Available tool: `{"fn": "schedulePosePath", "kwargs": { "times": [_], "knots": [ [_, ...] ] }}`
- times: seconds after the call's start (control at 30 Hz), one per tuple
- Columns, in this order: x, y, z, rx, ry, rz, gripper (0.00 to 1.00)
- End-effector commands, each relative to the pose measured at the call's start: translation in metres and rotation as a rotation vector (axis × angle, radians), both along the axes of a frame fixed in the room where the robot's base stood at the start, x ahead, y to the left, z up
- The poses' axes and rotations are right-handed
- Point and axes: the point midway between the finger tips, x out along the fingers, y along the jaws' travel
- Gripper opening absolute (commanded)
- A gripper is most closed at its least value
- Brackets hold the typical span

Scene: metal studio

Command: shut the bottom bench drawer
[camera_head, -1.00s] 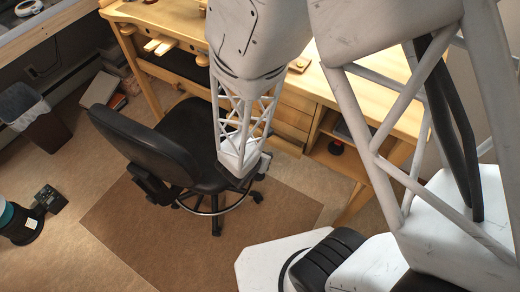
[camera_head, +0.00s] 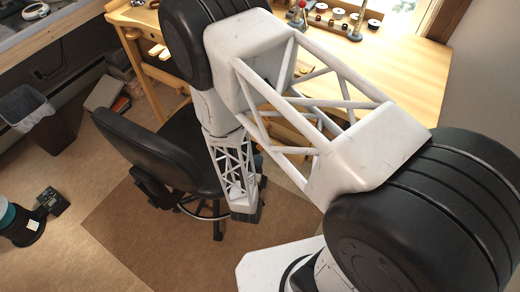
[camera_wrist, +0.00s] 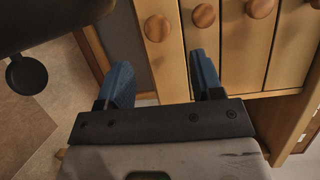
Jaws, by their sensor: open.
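The bench drawers show in the wrist view as side-by-side wooden fronts with round knobs, the picture being turned. The leftmost front, the bottom drawer (camera_wrist: 164,65), stands proud of its neighbours, so it appears partly pulled out. Its wooden knob (camera_wrist: 157,27) faces the camera. My gripper (camera_wrist: 162,82) is open and empty, with blue fingers spread apart. The fingers point toward the drawer fronts, and the right finger overlaps the bottom drawer's edge in the picture. Contact cannot be told. In the head view my arm hides most of the drawers.
A black office chair (camera_head: 142,150) stands close to my forearm, left of the drawers; a dark rounded part at the wrist view's upper left is probably it. The wooden bench (camera_head: 405,75) carries small items at the back. A bin (camera_head: 38,118) is far left. Brown mat (camera_head: 135,240) covers the floor.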

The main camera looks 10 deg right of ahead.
Motion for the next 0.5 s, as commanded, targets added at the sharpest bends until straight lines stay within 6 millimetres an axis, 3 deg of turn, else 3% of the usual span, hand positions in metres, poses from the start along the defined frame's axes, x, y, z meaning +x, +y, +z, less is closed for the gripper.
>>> {"fn": "schedulePosePath", "kwargs": {
  "times": [0.5],
  "knots": [
    [-0.0017,0.0028,-0.0048,-0.061,-0.002,0.027,0.60]
  ]
}}
